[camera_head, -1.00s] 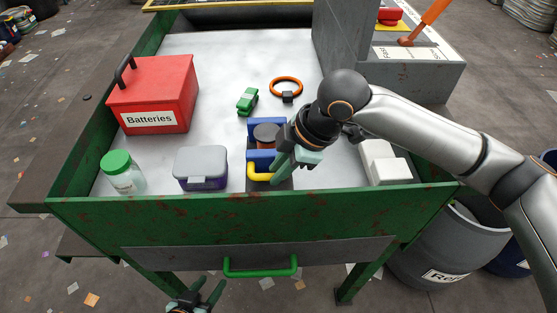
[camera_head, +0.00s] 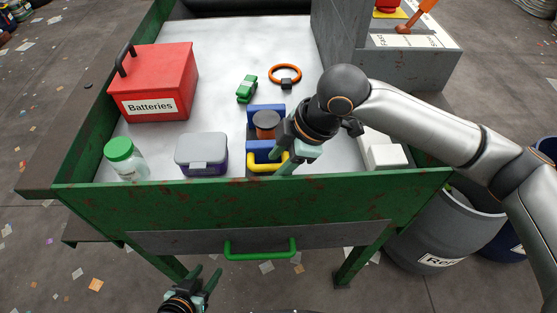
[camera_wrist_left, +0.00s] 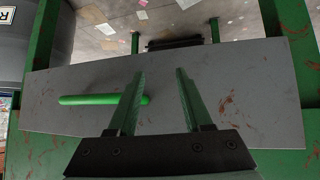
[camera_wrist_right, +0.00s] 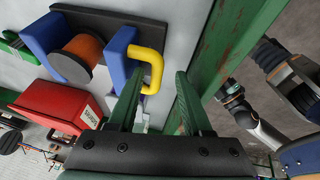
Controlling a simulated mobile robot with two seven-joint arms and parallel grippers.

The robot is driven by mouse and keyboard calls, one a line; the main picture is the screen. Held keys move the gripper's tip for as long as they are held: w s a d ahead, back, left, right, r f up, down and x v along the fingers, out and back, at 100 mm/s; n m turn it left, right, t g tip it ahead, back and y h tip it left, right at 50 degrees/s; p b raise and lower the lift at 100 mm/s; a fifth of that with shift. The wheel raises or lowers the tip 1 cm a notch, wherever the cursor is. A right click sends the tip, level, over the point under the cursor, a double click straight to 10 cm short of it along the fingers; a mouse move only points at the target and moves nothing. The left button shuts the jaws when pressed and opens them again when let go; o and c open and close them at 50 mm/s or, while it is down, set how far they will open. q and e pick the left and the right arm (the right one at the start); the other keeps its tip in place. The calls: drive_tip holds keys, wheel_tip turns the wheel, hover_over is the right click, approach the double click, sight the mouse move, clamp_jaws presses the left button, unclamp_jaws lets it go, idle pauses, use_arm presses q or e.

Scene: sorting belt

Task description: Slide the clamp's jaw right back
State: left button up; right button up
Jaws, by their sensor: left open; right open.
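The clamp stands near the front edge of the table, with two blue jaws and a yellow handle (camera_head: 262,167). A brown cylinder with a dark top (camera_head: 266,121) sits between the back jaw (camera_head: 265,108) and the front jaw (camera_head: 258,148). The right wrist view shows the front jaw (camera_wrist_right: 119,55) beside the cylinder (camera_wrist_right: 78,58). My right gripper (camera_head: 281,163) is open at the handle. In its wrist view the handle (camera_wrist_right: 157,68) shows between the fingertips; contact cannot be told. My left gripper (camera_head: 209,270) is open and empty, in front of the table.
A green table wall (camera_head: 250,203) runs along the front, with a drawer and green handle (camera_head: 260,250) below. A red battery box (camera_head: 152,80), a green-lidded jar (camera_head: 125,160) and a grey-lidded box (camera_head: 201,152) stand left. White blocks (camera_head: 387,155) lie right. An orange ring (camera_head: 285,70) lies behind.

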use_arm(q)
drive_tip(key=shift+s+a+r+p, duration=0.3)
drive_tip(key=shift+a+r+p, duration=0.1)
drive_tip(key=shift+p, duration=0.3)
use_arm(e)
drive_tip(key=v, duration=1.2)
drive_tip(key=shift+d+r, duration=0.15)
use_arm(q)
drive_tip(key=shift+s+f, duration=0.1)
use_arm(e)
drive_tip(key=shift+s, duration=0.1)
